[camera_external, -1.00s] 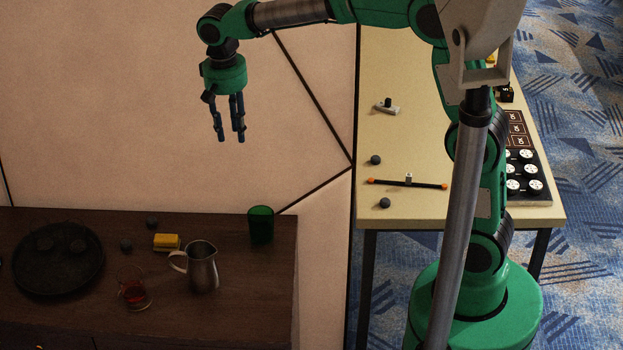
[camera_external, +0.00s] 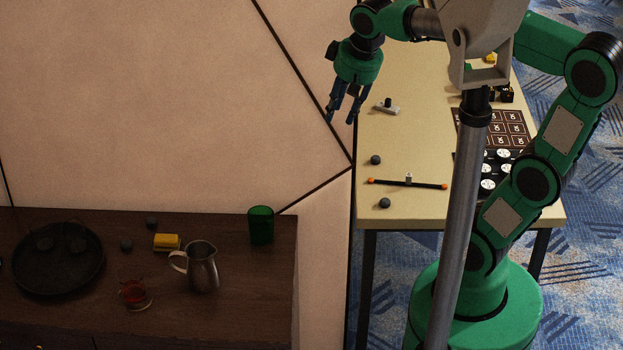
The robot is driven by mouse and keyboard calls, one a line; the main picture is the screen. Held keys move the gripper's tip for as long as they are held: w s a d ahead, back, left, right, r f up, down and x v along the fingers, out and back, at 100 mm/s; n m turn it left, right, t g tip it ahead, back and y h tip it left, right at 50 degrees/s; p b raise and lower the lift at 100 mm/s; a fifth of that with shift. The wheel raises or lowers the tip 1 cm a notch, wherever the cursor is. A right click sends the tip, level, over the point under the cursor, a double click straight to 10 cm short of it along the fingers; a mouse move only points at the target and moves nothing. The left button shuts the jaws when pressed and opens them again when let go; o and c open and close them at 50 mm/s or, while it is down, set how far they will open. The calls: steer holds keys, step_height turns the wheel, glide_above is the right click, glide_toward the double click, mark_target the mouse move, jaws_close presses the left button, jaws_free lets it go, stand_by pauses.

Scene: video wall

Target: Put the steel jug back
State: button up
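The steel jug (camera_external: 203,268) stands upright on the dark wooden cabinet (camera_external: 230,320) at the lower left, its handle toward the left. My gripper (camera_external: 342,118) hangs in the air, fingers pointing down, up and to the right of the jug and near the left edge of the pale table. Its fingers are apart with nothing between them.
On the cabinet are a dark round tray (camera_external: 60,285), a glass with red liquid (camera_external: 134,293), a yellow block (camera_external: 167,242), a green cup (camera_external: 260,225) and small dark balls. The pale table (camera_external: 400,140) holds a small balance bar (camera_external: 407,183), dark balls and a patterned board (camera_external: 495,130).

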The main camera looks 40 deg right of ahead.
steer(key=s+d+f+t, duration=0.1)
steer(key=s+d+f, duration=0.1)
steer(key=s, duration=0.3)
steer(key=s+d+f+n+t, duration=0.1)
steer(key=s+d, duration=0.2)
steer(key=s, duration=0.2)
steer(key=shift+s+f+n, duration=0.2)
steer(key=shift+f+n, duration=0.1)
steer(key=shift+f, duration=0.05)
